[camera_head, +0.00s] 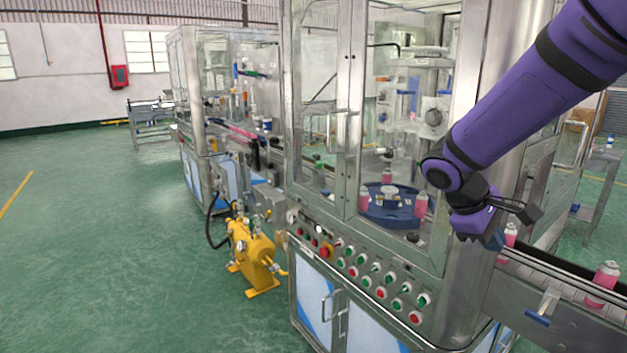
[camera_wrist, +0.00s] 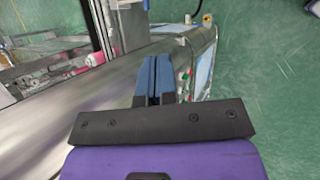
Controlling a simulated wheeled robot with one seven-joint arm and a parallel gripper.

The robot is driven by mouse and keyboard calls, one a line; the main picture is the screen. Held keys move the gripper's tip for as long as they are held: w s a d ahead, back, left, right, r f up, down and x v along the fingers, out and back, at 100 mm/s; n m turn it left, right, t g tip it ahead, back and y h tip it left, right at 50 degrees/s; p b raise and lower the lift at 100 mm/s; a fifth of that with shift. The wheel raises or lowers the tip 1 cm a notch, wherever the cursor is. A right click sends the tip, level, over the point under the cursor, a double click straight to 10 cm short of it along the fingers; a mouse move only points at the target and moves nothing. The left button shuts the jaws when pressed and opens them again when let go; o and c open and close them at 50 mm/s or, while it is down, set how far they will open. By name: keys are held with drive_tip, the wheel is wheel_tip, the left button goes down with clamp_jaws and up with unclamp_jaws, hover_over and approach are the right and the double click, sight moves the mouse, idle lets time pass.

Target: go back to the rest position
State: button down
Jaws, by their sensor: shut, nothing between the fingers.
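My gripper (camera_head: 497,240) hangs at the end of my purple arm, in front of the crimping machine's right corner post and beside the conveyor. In the wrist view my gripper (camera_wrist: 153,80) shows its two blue fingers together, with nothing between them. Below the fingers in that view lie the machine's metal edge and the green floor. The gripper hides part of the machine corner and the start of the conveyor in the head view.
The glass-doored machine (camera_head: 345,120) stands close at centre, with a button panel (camera_head: 370,270). A conveyor (camera_head: 560,290) at right carries pink cans (camera_head: 603,284). A blue turntable (camera_head: 395,208) is inside. A yellow pump (camera_head: 252,258) stands on the floor, which is clear at left.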

drive_tip(key=s+a+r+m+t+y, duration=0.1)
drive_tip(key=s+r+m+t+y, duration=0.2)
drive_tip(key=s, duration=0.7)
drive_tip(key=s+a+r+m+t+y, duration=0.1)
drive_tip(key=s+r+m+t+y, duration=0.1)
drive_tip(key=s+r+m+y, duration=0.2)
drive_tip(key=s+r, duration=0.3)
drive_tip(key=s, duration=0.2)
drive_tip(key=shift+s+a+r+t, duration=0.2)
drive_tip(key=shift+s+a+t, duration=0.1)
drive_tip(key=shift+s+t, duration=0.1)
drive_tip(key=c, duration=1.8)
unclamp_jaws()
